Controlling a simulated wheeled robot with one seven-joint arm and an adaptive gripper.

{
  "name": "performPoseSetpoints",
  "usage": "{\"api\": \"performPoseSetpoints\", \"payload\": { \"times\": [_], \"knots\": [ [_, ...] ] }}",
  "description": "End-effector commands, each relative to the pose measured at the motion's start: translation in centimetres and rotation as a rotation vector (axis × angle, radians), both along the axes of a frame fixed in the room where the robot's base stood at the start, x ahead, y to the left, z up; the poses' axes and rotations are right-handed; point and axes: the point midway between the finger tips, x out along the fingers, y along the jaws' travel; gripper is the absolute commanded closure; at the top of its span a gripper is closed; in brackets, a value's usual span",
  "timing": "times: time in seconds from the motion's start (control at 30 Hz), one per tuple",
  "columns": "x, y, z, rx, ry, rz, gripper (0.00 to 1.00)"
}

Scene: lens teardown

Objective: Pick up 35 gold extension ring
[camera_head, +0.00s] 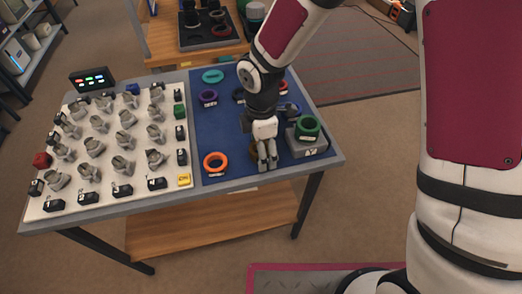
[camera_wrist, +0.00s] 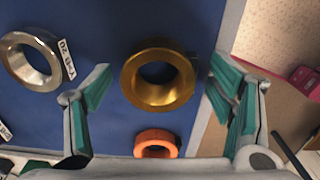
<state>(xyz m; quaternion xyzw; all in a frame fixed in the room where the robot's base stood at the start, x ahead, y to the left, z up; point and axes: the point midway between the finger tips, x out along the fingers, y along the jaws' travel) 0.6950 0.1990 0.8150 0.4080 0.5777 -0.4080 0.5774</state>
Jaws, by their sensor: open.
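In the wrist view, the gold ring (camera_wrist: 158,101) lies flat on the blue mat (camera_wrist: 110,25), its hole facing the camera. My gripper (camera_wrist: 161,74) is open, with one teal-padded finger on each side of the ring and a gap on both sides. The ring is not between closed pads. In the head view, my gripper (camera_head: 267,165) points down over the front part of the blue mat (camera_head: 228,130). A small brownish bit of the gold ring (camera_head: 253,148) shows beside the fingers; the rest is hidden behind them.
An orange ring (camera_head: 206,166) lies left of my gripper. A silver ring (camera_wrist: 12,64) shows at left in the wrist view. The white board (camera_head: 75,150) holds several grey parts. The table edge is near.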

Motion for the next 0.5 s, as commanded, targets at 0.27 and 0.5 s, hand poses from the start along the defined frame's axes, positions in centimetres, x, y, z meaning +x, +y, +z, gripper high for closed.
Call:
{"api": "performPoseSetpoints", "payload": {
  "times": [0.27,0.5],
  "knots": [
    [0.01,-0.01,0.06,0.000,0.000,-0.001,0.63],
    [0.01,-0.01,0.07,0.000,0.000,-0.001,0.79]
  ]
}}
